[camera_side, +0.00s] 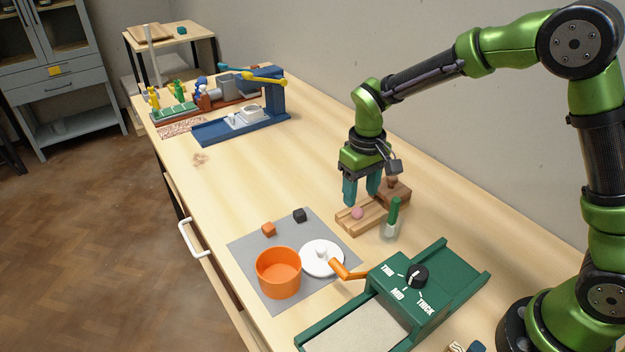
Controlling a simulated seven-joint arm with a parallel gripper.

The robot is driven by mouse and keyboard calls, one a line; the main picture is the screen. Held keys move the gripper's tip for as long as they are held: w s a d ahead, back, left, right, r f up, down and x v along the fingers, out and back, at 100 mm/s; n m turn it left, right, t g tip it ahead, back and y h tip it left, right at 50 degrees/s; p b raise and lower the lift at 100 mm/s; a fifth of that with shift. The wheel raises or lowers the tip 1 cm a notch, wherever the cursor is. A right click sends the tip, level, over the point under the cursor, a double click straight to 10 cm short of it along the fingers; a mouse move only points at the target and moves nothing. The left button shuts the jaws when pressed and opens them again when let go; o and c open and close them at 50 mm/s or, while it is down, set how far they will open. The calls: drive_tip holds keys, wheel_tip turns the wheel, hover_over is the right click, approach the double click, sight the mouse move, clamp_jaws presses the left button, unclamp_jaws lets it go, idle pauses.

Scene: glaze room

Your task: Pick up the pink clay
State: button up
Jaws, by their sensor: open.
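The pink clay (357,213) is a small round ball on a wooden block or tray (371,223) right of the table's middle. My gripper (361,198) points down with its teal fingers spread apart. It is above the wooden tray, and in this view the fingertips appear just above the pink ball. I cannot tell the exact height between them. Nothing shows between the fingers.
A green-handled tool in a clear cup (391,228) stands close right of the tray. A grey mat (252,244) holds an orange pot (278,276), white lid (321,257) and two small cubes. A green slab roller (412,290) is in front. Bare table lies left of the gripper.

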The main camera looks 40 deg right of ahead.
sight(361, 211)
drive_tip(key=f, duration=0.5)
drive_tip(key=shift+d+f, duration=0.3)
drive_tip(key=shift+f, duration=0.05)
clamp_jaws()
